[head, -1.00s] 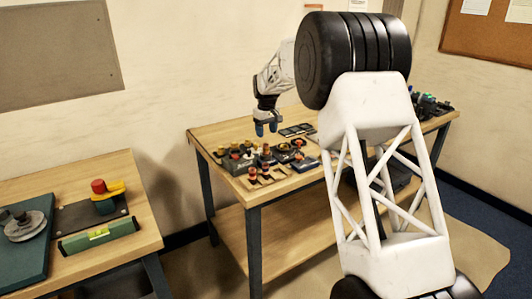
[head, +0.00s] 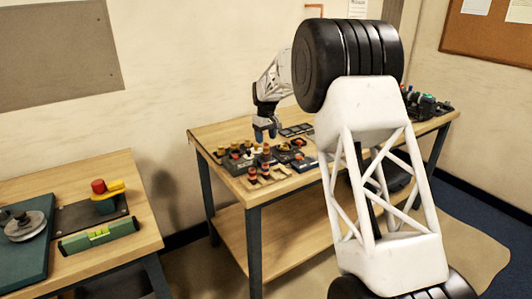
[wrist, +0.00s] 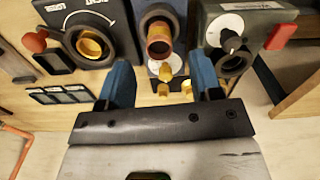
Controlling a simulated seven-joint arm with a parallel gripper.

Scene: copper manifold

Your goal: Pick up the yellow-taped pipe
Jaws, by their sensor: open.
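My gripper (head: 265,136) is open, with its blue fingers pointing down over the crowded part of the middle workbench. In the wrist view my gripper (wrist: 161,80) has a wide gap between its fingers and nothing held. A copper-coloured upright pipe with a yellowish side (wrist: 159,42) stands in a dark round holder, just beyond the gap between the fingertips. It looks like the yellow-taped pipe, but the tape is not clear. In the head view the small pipes are too small to tell apart.
A dark fixture with a yellow-lined ring (wrist: 90,44) is at the wrist view's left. A fixture with a white dial (wrist: 226,30) and a red part (wrist: 280,37) is at its right. The left bench (head: 143,210) holds a green level (head: 98,237).

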